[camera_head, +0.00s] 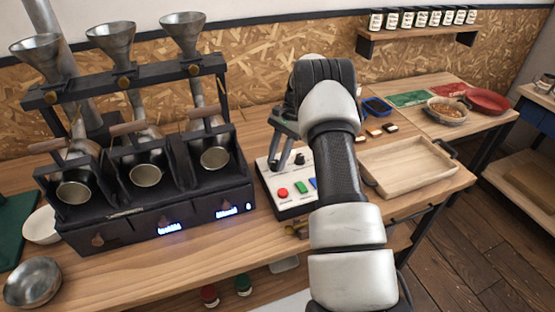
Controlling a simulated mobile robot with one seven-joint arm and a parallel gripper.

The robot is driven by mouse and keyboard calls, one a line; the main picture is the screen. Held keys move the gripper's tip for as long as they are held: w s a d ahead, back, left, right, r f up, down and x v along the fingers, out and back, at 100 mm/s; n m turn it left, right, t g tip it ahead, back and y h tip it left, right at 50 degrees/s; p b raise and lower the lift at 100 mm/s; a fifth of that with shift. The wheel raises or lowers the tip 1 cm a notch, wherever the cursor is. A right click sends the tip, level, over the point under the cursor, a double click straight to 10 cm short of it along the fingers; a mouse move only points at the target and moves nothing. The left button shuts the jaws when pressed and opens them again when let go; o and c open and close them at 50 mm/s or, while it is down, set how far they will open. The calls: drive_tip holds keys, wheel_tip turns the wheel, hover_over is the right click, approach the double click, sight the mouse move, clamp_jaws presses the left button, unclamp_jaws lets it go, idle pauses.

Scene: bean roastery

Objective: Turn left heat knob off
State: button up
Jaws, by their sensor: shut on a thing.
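The white control box (270,181) stands on the wooden bench right of the roaster. A black knob (300,158) shows on its top at the right, just beside my gripper. My gripper (277,164) points down at the left rear part of this box. It is shut on what appears to be the left heat knob, which the fingers mostly hide. The knob's setting cannot be read. A red button (282,193) and a green switch (300,187) sit nearer the front of the box. My arm covers the box's right side, including most of a blue switch (313,183).
A black three-drum roaster (120,225) with metal funnels and lit displays stands close on the left. An empty wooden tray (405,165) lies to the right. A metal bowl (32,280) is at the front left. Bench space between roaster and box is narrow.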

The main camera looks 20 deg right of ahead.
drive_tip(key=shift+w+a+f+n+g+h, duration=0.1)
drive_tip(key=shift+n+g+h, duration=0.2)
drive_tip(key=shift+n, duration=0.75)
drive_tip(key=shift+n+g+h, duration=0.2)
drive_tip(key=shift+n+g, duration=0.2)
drive_tip(key=shift+n, duration=0.65)
drive_tip(key=shift+c, duration=0.2)
drive_tip(key=shift+o, duration=0.2)
drive_tip(key=o, duration=1)
